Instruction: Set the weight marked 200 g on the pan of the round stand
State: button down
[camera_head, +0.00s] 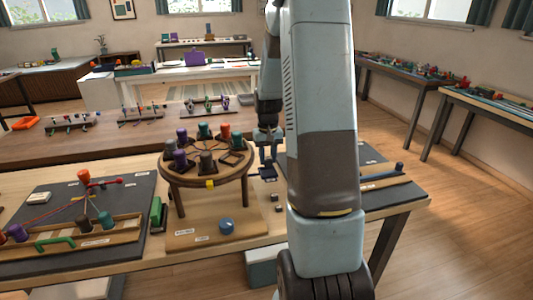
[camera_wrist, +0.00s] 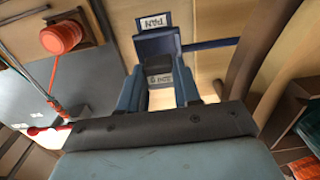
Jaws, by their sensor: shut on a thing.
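My gripper (camera_wrist: 159,84) is shut on a small dark grey weight (camera_wrist: 158,70) with a pale label, upside down and too small to read surely, in the wrist view. Just beyond the weight is the blue pan (camera_wrist: 157,42), with a label reading PAN. I cannot tell whether weight and pan touch. In the head view my gripper (camera_head: 267,150) points down at the right side of the round stand (camera_head: 207,172), just above the small dark blue pan (camera_head: 267,174). The weight is not clear there.
Two small dark blocks (camera_head: 276,202) lie on the table below the pan. A blue ball (camera_head: 226,226) sits on the wooden base. A braiding board (camera_head: 120,195) lies left.

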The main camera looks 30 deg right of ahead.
jog(key=shift+f, duration=1.45)
jog(key=c, duration=0.7)
grip_release()
notch_tip(320, 180, up, 13)
jog(key=s+a+r+n+t, duration=0.1)
jog(key=s+a+r+t, duration=0.2)
jog(key=s+a+r, duration=0.8)
jog(key=s+a+r+t, duration=0.1)
jog(key=s+a, duration=0.1)
jog(key=s, duration=0.3)
jog(key=s+a+r+n, duration=0.1)
jog(key=s+a, duration=0.2)
jog(key=s, duration=0.1)
jog(key=s+a+r+n+t, duration=0.1)
jog(key=s+a, duration=0.2)
jog(key=s, duration=0.2)
jog(key=shift+s+r+t, duration=0.2)
jog(key=shift+s+t, duration=0.1)
jog(key=shift+s, duration=0.05)
